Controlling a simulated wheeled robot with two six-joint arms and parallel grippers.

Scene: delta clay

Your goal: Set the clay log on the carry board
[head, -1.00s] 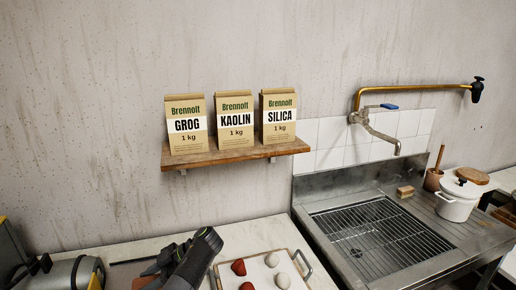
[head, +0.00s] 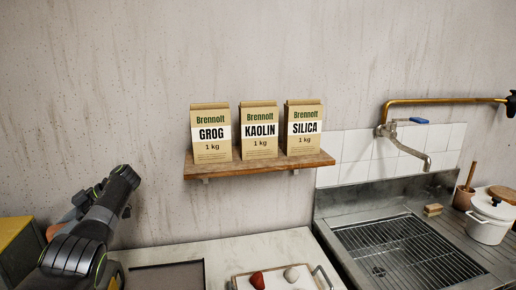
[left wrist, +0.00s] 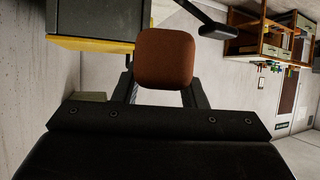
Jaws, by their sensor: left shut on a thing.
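The clay log is a reddish-brown block with rounded corners, filling the upper middle of the left wrist view (left wrist: 164,59). My left gripper (left wrist: 160,92) is shut on it, with a dark finger on either side. In the head view my left gripper (head: 88,196) is raised at the left in front of the wall, mostly hidden by its own wrist; only a sliver of the log shows. A pale board with metal handles (head: 243,284), which looks like the carry board, lies at the bottom edge, partly cut off, with a red lump and a whitish lump on it. My right gripper is out of view.
A dark-rimmed flat sheet (head: 166,278) lies on the pale worktop (head: 275,246), left of the board. A steel sink (head: 405,250) is on the right. A wooden shelf (head: 262,165) with three paper bags juts from the wall. A yellow-topped case (head: 15,237) stands far left.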

